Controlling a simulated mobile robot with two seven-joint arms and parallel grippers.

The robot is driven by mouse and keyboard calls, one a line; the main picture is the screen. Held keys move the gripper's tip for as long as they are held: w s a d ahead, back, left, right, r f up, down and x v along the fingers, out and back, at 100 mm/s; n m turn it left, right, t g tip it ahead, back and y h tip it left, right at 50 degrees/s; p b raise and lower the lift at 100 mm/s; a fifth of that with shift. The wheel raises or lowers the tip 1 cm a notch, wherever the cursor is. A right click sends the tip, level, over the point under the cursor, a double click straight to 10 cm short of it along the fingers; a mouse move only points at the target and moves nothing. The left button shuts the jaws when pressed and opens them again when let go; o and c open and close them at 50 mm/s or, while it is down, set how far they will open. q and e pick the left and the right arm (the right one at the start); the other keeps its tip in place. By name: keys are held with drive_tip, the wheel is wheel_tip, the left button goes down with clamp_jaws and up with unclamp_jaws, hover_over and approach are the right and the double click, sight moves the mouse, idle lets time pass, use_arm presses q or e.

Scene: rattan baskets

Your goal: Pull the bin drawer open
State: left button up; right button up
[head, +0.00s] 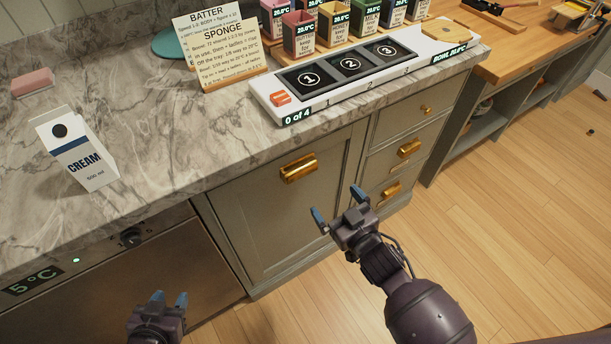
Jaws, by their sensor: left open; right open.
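A wide grey-green panel front (278,222) with a brass cup handle (298,168) sits under the marble counter and looks like the bin drawer, though no label shows. It appears shut, flush with the cabinet. My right gripper (338,204) is open and empty. In the picture it appears below and right of the brass handle, apart from it, with its blue fingertips toward the cabinet. My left gripper (170,298) is open and empty, low in the view in front of the steel appliance (135,275).
Narrower drawers (405,145) with brass handles stand to the right. The marble counter (150,170) overhangs the panel and carries a cream carton (82,150), recipe cards (222,55) and a white numbered tray (375,78).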

sight(303, 171)
drive_tip(key=shift+y, duration=0.8)
drive_tip(key=x, duration=0.3)
drive_tip(key=a+x, duration=0.1)
drive_tip(key=x, duration=0.3)
drive_tip(key=b+x, duration=0.1)
drive_tip(key=x, duration=0.2)
drive_tip(key=shift+s+a+r, duration=0.2)
drive_tip(key=shift+a+r, duration=0.05)
drive_tip(key=shift+r, duration=0.1)
drive_tip(key=c, duration=1)
drive_tip(key=shift+o, duration=0.2)
